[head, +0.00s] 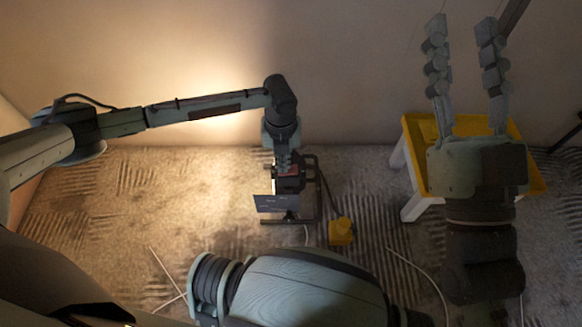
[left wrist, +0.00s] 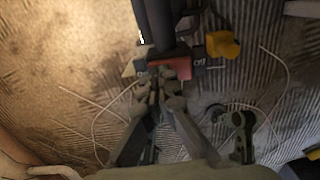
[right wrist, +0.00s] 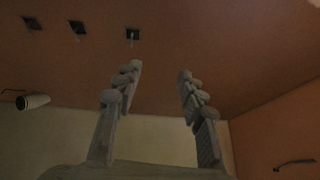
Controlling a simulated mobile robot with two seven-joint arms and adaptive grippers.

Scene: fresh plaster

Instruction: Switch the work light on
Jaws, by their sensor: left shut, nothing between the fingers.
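The work light (head: 311,210) stands on the floor on a dark frame, close to the wall. A bright glow lies on the wall and floor to its left, and a bright white strip shows at its left side. In the left wrist view, a red part (left wrist: 183,67) with a partly readable label sits on the dark lamp body. My left gripper (head: 286,168) is shut and empty, pointing down at this red part. Its fingertips (left wrist: 162,80) are at or just over the red part; contact is unclear. My right gripper (head: 463,28) is open and empty, pointing up.
A yellow box (head: 340,232) on a cable lies on the floor right of the light. A yellow-topped stool (head: 412,133) with white legs stands behind my right gripper. Pale cables (head: 420,270) cross the patterned floor. The floor left of the light is mostly clear.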

